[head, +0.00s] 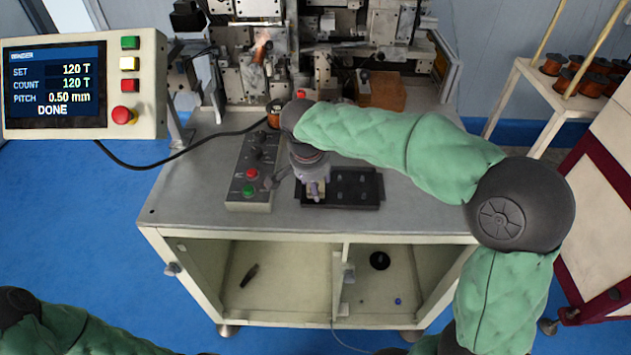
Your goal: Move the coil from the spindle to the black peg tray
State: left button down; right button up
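The black peg tray (343,190) lies on the front part of the grey machine table, with small dark pegs on its right part. My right gripper (315,191) points down over the tray's left part and hides it there. I cannot tell whether its fingers are open or shut, or whether they hold anything. A small copper-coloured coil (274,117) shows at the front of the winder, just left of my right wrist; my arm partly hides the area beside it, so I cannot make out the spindle. My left arm is low at the left, its gripper out of view.
A control box (250,173) with buttons stands left of the tray. The display panel (80,85) reads 120 of 120 T and DONE. The winder (250,80) fills the table's back. A rack (545,85) with several copper spools stands at right.

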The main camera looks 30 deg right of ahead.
jog(key=shift+f, duration=0.3)
jog(key=shift+r, duration=0.1)
jog(key=shift+r+p, duration=0.4)
jog(key=shift+r, duration=0.2)
jog(key=shift+f+b, duration=0.55)
jog(key=shift+f, duration=0.2)
dwell(0.6)
jog(key=o, duration=1.1)
jog(key=shift+r, duration=0.15)
jog(key=v, duration=1.1)
jog(key=shift+a+r, duration=0.15)
jog(key=shift+r, duration=0.25)
